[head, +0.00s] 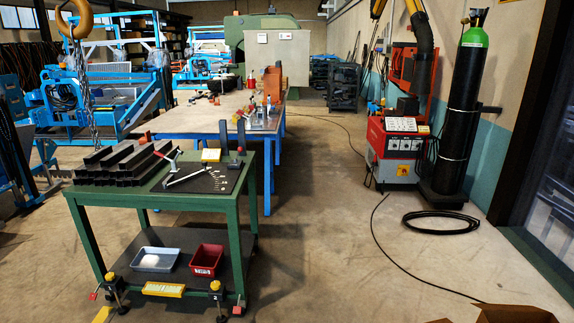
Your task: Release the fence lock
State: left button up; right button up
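A green workbench (166,190) stands at the left front. On its top lies a dark plate (205,182) with a pale metal bar (187,178) set at an angle across it and several small pieces along its right side. A lever with a red handle (166,154) rises at the plate's left side and looks raised at a slant. It may be the fence lock; I cannot tell for sure, nor whether it is locked. Several dark metal profiles (125,160) lie left of the lever. Neither of my grippers is in view.
The bench's lower shelf holds a blue-grey tray (155,259) and a red bin (206,260). A blue-legged table (205,118) stands behind. A red welding machine (397,148) and a black gas cylinder (460,115) stand right.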

aim_at(239, 149)
jog(key=i+j, duration=0.2)
jog(key=j, duration=0.15)
jog(key=i+j, duration=0.45)
jog(key=j, duration=0.25)
jog(key=i+j, duration=0.2)
jog(key=j, duration=0.15)
jog(key=i+j+z, duration=0.3)
jog(key=i+z, duration=0.35)
jog(key=i+j+z, duration=0.2)
jog(key=i+z, duration=0.2)
jog(key=i+j, duration=0.05)
jog(key=i, duration=0.05)
